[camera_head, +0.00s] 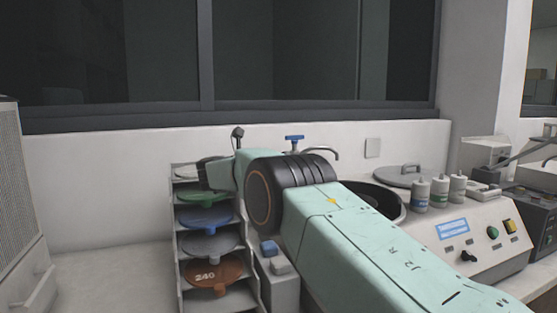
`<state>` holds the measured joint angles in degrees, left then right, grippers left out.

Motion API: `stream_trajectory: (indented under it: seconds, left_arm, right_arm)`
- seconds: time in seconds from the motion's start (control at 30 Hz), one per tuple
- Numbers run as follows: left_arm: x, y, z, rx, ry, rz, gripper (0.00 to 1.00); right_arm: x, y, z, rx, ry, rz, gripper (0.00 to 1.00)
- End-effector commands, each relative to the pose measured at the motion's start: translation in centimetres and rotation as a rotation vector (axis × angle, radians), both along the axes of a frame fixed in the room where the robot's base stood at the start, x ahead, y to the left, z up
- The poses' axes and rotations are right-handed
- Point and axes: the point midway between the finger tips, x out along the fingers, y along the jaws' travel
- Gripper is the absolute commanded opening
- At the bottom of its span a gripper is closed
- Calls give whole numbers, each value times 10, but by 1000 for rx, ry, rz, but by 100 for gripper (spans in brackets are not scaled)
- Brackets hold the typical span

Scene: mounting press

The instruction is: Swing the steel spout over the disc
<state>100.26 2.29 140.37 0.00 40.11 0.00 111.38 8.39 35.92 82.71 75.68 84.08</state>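The steel spout (324,151) is a thin curved pipe that shows just above my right arm, near the wall. A blue tap handle (294,139) stands to its left. The black round bowl (386,197) of the grinding machine is partly hidden behind my arm. The disc inside it cannot be made out. My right arm, mint green with a black joint, comes in from the lower right and reaches across the machine's left side towards the disc rack. My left arm and gripper are not in view.
A rack (177,268) of coloured discs, one marked 240, stands at the left. A grey lid (404,178), several bottles (440,190) and a control panel (478,246) are on the right. A wall and window sill are behind. The bench left of the rack is clear.

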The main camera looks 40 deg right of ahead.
Motion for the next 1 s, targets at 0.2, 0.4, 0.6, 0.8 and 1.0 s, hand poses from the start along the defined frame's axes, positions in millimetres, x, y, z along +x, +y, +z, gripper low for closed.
stream_trajectory:
  seconds: [0.2,0.4,0.6,0.8,1.0]
  left_arm:
    - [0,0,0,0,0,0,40]
    - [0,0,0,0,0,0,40]
    - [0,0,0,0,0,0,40]
    - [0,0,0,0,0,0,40]
    - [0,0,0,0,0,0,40]
  right_arm:
    - [-1,0,0,3,-2,-2,39]
    - [0,0,-1,3,0,-2,44]
    - [0,4,-1,4,1,-1,44]
    - [-4,32,-1,3,1,1,44]
    - [-10,74,-1,2,1,1,44]
